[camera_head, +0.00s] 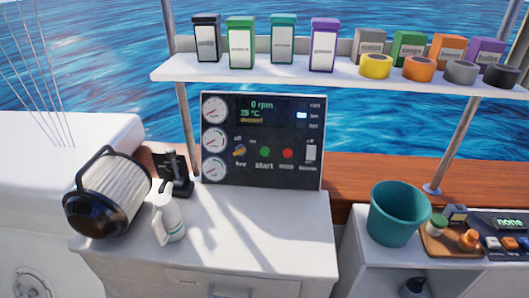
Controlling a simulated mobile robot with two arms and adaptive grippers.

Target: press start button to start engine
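The black control panel (262,141) stands upright at the back of the white counter. Its display (262,111) reads "0 rpm" and "25 °C", with a yellow line of text below that is too small to read. The green start button (265,152) sits above the word "start", with a red button (288,153) to its right. A yellow knob (239,150) is to the left of the green button. A white switch (311,152) is at the right edge, and a small light (301,115) glows above it. Neither of my grippers shows in the head view.
A white shelf (340,74) above the panel holds several boxes and tape rolls. On the counter (250,225) stand a white bottle (168,218), a black lever unit (175,174) and a ribbed cylinder (108,193). A teal bucket (397,213) is at right. The counter before the panel is clear.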

